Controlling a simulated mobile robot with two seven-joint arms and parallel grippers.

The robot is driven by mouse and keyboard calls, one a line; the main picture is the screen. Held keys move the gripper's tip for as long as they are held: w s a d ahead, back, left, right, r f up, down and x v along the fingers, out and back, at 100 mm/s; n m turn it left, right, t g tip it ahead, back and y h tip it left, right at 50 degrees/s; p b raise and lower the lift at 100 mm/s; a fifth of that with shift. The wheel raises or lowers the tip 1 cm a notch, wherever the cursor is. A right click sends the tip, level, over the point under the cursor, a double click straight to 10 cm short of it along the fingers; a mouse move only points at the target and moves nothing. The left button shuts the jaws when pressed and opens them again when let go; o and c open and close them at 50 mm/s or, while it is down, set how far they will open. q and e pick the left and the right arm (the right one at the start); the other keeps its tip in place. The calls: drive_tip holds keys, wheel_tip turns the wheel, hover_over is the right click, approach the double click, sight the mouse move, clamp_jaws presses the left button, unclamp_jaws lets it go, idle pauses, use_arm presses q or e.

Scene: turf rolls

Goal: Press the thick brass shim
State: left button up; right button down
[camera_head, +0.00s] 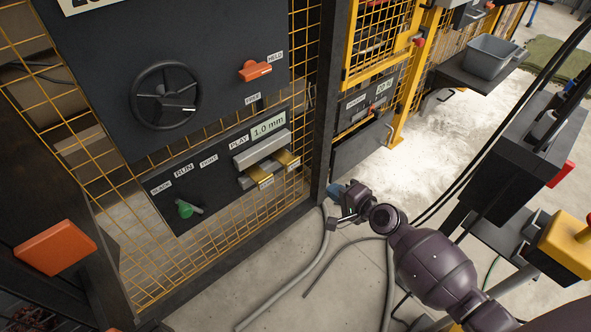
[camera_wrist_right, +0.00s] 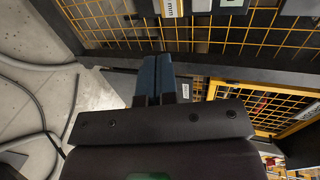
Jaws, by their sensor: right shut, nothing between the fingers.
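Two brass shims stick out under a grey bar on the dark lower panel in the head view: a left one (camera_head: 257,172) and a right one (camera_head: 285,158). Each has a small white tag too small to read, so I cannot tell which is the thick one. My right gripper (camera_head: 337,190) is below and right of the shims, apart from them, beside the dark post. In the right wrist view its blue fingers (camera_wrist_right: 155,76) are shut together and empty. A white "mm" tag (camera_wrist_right: 172,8) shows ahead at the top edge. My left gripper is out of view.
The panel carries a "1.0 mm" display (camera_head: 268,126) and a green-knobbed lever (camera_head: 186,209). Above are a black handwheel (camera_head: 166,96) and an orange handle (camera_head: 255,71). Yellow mesh surrounds the panel. Grey hoses (camera_head: 310,270) lie on the floor. A grey bin (camera_head: 490,57) stands at upper right.

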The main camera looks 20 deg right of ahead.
drive_tip(key=b, duration=0.2)
approach(295, 167)
wheel_tip(295, 167, down, 2)
drive_tip(key=w+a, duration=0.1)
drive_tip(key=w, duration=0.2)
drive_tip(key=w+a, duration=0.1)
drive_tip(key=w, duration=0.1)
drive_tip(key=shift+w+b, duration=0.15)
drive_tip(key=shift+b, duration=0.25)
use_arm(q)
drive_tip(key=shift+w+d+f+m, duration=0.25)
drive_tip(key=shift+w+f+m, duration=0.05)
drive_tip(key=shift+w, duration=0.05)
use_arm(e)
drive_tip(key=shift+w+a+r, duration=0.1)
drive_tip(key=shift+w+a, duration=0.1)
drive_tip(key=shift+w, duration=0.35)
